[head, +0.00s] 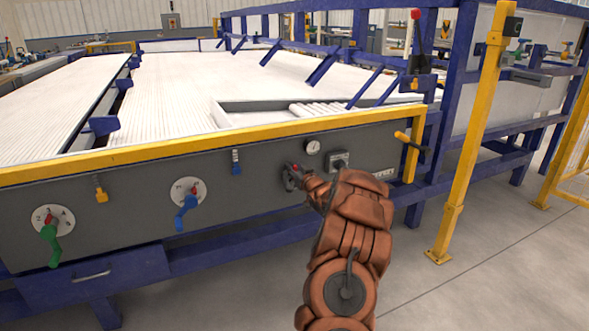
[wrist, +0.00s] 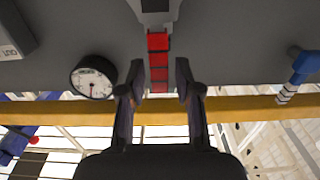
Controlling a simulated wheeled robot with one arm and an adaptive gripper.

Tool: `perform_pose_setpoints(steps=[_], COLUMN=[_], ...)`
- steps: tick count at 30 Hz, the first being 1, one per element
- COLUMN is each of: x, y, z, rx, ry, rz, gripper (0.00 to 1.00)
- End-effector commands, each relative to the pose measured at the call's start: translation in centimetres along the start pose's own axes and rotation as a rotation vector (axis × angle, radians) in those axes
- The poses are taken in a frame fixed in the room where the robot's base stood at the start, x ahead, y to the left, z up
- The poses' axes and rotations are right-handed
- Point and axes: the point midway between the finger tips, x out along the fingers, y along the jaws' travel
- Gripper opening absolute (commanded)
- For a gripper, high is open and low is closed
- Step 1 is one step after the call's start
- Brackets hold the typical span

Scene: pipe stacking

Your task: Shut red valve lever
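The red valve lever (wrist: 157,50) is a red, segmented handle hanging from a grey mount on the dark panel in the wrist view. My gripper (wrist: 159,80) is open, with one finger on each side of the red handle and a visible gap to each. In the head view my gripper (head: 294,178) is at the panel front, and only a small red part of the lever (head: 296,167) shows beside it. My gripper and arm hide most of the lever there.
A round gauge (head: 312,147) and a grey box (head: 339,160) sit close by on the panel. A small blue valve (head: 236,162), a blue lever (head: 187,205) and a green lever (head: 50,243) are to the left. A yellow rail (head: 180,148) runs above; a yellow post (head: 473,130) stands right.

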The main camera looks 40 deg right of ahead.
Motion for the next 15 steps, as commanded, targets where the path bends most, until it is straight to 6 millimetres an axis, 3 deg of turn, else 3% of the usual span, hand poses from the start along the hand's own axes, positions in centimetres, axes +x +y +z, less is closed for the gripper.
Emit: perform_pose_setpoints(steps=[8, 15], x=[-0.01, -0.01], y=[0.02, 0.03], z=[0.01, 0.01], rx=[0.0, 0.0], ry=[0.0, 0.0], rz=[0.0, 0.0], gripper=[0.01, 0.0])
